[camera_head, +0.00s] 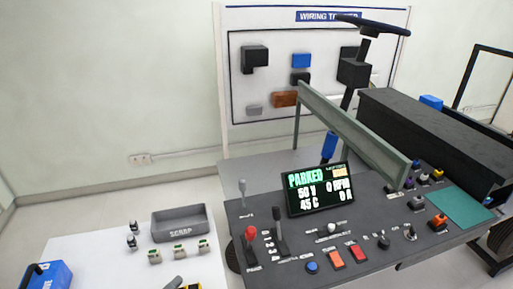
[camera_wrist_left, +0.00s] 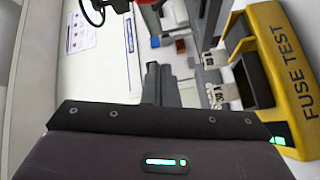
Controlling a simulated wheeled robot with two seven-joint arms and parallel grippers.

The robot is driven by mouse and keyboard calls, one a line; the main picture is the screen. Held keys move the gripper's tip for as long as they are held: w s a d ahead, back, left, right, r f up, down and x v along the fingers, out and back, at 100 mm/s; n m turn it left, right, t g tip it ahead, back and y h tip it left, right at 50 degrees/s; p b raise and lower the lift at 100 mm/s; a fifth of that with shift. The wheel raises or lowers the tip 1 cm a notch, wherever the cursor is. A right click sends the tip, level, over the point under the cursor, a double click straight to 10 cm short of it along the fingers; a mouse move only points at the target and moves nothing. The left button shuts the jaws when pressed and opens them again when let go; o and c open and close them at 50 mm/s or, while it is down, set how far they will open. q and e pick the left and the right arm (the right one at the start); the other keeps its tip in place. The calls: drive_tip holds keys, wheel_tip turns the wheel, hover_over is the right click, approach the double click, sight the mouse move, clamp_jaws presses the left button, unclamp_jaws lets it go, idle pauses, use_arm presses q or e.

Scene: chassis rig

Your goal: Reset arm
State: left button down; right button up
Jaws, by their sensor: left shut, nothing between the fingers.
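My left gripper (camera_wrist_left: 159,68) shows in the left wrist view, its dark grey fingers together and empty, above a pale surface. In the head view a grey tip (camera_head: 174,283) at the bottom edge appears to be part of it; the rest of the arm is out of frame. My right gripper is in neither view.
A yellow fuse test box (camera_wrist_left: 272,70) stands right of the fingers in the left wrist view. In the head view, a grey scrap tray (camera_head: 180,236) and several small parts sit on the white table (camera_head: 85,245). The console (camera_head: 262,215), with levers and a "PARKED" display (camera_head: 319,190), stands right.

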use_arm(q)
drive_tip(key=shift+w+d+f+m+y, duration=0.2)
drive_tip(key=shift+d+m+y, duration=0.15)
drive_tip(key=shift+y, duration=0.15)
drive_tip(key=shift+d+f+m+g, duration=0.1)
drive_tip(key=shift+d+m+g, duration=0.1)
drive_tip(key=shift+m+g, duration=0.1)
drive_tip(key=y, duration=0.1)
drive_tip(key=m+g+y, duration=0.1)
drive_tip(key=m+y, duration=0.1)
drive_tip(key=shift+d+f, duration=0.25)
drive_tip(key=shift+f, duration=0.05)
drive_tip(key=shift+s+d+m+g+y, duration=0.15)
drive_tip(key=shift+m+g+y, duration=0.2)
drive_tip(key=shift+g+y, duration=0.4)
drive_tip(key=s+r+m+g+y, duration=0.2)
drive_tip(key=s+m+g, duration=0.15)
drive_tip(key=s, duration=0.35)
drive_tip(key=s+r+m+g+y, duration=0.2)
drive_tip(key=s+g+y, duration=0.1)
drive_tip(key=s+g, duration=0.3)
wheel_tip(320, 180, down, 29)
drive_tip(key=s, duration=0.2)
drive_tip(key=s+a+f, duration=0.2)
drive_tip(key=s+f, duration=0.8)
drive_tip(key=s+a+f+g+b, duration=0.1)
drive_tip(key=s+a+f, duration=0.1)
drive_tip(key=s+f, duration=0.8)
drive_tip(key=shift+s, duration=0.15)
drive_tip(key=shift+a, duration=0.1)
